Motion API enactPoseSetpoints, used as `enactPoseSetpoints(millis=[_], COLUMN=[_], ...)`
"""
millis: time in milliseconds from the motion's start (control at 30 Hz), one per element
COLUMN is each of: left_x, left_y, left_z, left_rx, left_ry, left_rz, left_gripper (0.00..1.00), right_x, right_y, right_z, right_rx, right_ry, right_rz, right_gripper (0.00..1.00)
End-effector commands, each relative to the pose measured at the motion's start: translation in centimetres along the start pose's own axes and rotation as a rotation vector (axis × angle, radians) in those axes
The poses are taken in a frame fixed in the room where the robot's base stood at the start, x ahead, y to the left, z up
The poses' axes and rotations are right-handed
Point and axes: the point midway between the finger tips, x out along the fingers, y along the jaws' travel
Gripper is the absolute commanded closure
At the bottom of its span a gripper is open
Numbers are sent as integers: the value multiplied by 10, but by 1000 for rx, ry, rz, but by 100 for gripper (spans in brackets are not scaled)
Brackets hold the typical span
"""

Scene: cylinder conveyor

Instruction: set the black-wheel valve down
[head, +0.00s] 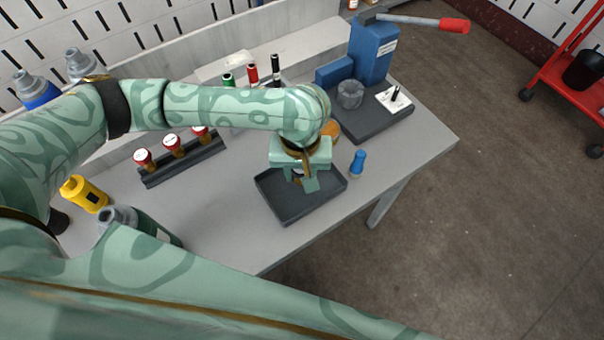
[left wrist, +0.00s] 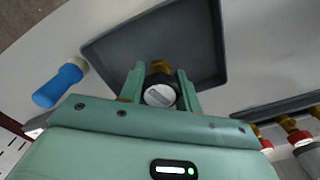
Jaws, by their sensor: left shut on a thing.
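My left gripper (head: 304,181) is over the dark grey tray (head: 268,212) on the table. It is shut on the black-wheel valve, which has a brass body and a pale round cap in the left wrist view (left wrist: 160,94). The valve sits between the two fingers, inside the tray's outline; the tray also shows in that view (left wrist: 112,62). In the head view the fingers hide most of the valve. I cannot tell whether its lower end touches the tray floor. My right gripper is not in view.
Red-wheel valves (head: 173,145) stand in a dark rack left of the tray. A blue-handled tool (head: 357,162) stands close to the tray's right side. A blue press (head: 372,50) is at the back right. A yellow bottle (head: 84,194) is at left.

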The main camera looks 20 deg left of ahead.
Motion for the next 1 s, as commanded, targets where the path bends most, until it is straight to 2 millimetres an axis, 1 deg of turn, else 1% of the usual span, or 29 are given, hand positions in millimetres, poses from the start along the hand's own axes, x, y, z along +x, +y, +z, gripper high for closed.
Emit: enactPoseSetpoints(millis=[33,67,200,400,433,467,500,800,867,967,1000], left_x=[15,16,12,12,13,13,13,12,3,-19,-29], left_y=[0,0,0,0,0,0,0,0,0,0,0], left_z=[0,0,0,0,0,0,0,0,0,-1,-1], left_rx=[1,1,1,-1,-1,-1,-1,1,0,0,0], left_ry=[-5,-4,2,1,1,1,1,2,4,8,9], left_rz=[-1,-1,-1,-1,0,0,0,0,1,2,2], left_gripper=[100,100,100,100,59,50,45,45,45,45,45], right_x=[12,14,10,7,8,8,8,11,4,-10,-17], right_y=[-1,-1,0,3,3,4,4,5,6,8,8], right_z=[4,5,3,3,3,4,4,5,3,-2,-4], right_rx=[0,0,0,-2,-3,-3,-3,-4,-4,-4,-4], right_ry=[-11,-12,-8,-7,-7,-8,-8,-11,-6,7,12], right_rz=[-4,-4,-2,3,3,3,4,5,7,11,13], right_gripper=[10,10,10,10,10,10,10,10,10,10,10])
